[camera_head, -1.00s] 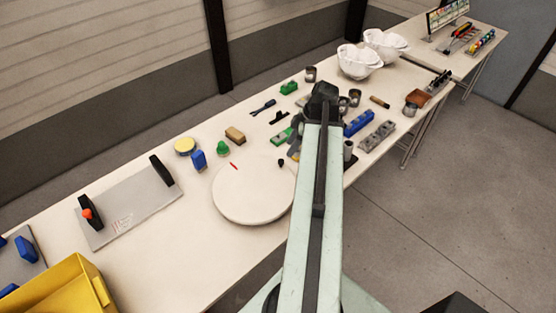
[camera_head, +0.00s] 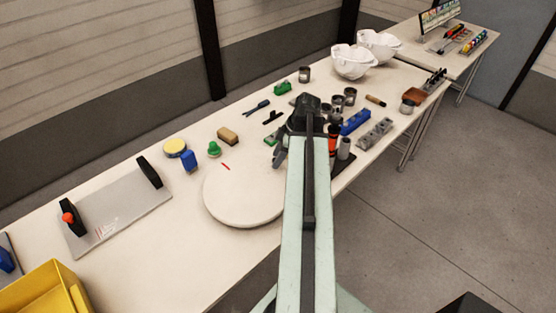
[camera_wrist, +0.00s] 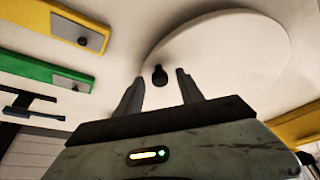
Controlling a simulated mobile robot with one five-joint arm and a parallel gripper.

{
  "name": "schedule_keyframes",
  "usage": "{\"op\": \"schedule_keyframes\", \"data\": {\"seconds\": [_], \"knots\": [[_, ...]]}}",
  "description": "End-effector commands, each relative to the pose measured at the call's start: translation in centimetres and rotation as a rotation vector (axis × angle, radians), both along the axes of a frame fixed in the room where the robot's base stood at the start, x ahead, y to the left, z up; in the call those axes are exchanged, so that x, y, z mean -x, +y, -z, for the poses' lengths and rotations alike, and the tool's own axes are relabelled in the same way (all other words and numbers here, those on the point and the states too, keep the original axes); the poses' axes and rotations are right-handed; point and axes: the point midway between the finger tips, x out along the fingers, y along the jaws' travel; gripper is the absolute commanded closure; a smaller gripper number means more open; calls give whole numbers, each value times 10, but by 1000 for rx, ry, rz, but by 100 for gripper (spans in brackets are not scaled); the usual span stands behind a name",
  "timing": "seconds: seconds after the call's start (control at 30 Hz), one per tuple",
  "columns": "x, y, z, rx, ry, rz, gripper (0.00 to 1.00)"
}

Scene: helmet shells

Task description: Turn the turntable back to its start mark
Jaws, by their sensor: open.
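The turntable (camera_head: 243,200) is a round cream disc on the bench, left of my arm in the head view. A short red mark (camera_head: 225,166) shows near its far rim. In the wrist view the disc (camera_wrist: 235,60) fills the upper right, with a small black knob (camera_wrist: 159,74) near its rim. My gripper (camera_wrist: 161,80) is open, its two fingers apart with the knob seen between them; whether either touches it I cannot tell. In the head view my gripper (camera_head: 279,158) is at the disc's right far edge, and the knob is hidden there.
A green knobbed piece (camera_head: 214,149), a blue block (camera_head: 189,160) and a brown block (camera_head: 228,136) stand just beyond the disc. A grey plate with black handles (camera_head: 120,213) lies left. A yellow bin (camera_head: 40,290) is at the front left. Cans and blue parts crowd the right.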

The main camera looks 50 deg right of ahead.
Motion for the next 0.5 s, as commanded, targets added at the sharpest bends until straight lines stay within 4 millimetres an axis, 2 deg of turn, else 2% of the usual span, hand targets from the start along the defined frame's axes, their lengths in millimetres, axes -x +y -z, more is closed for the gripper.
{"op": "schedule_keyframes", "data": {"seconds": [0.03, 0.07, 0.2, 0.5], "knots": [[0, 0, -1, 0, 0, 0, 56], [0, 0, -1, 0, 0, 0, 61], [0, 0, -1, 0, 0, 0, 100], [1, 0, -1, 0, 0, 0, 100]]}}
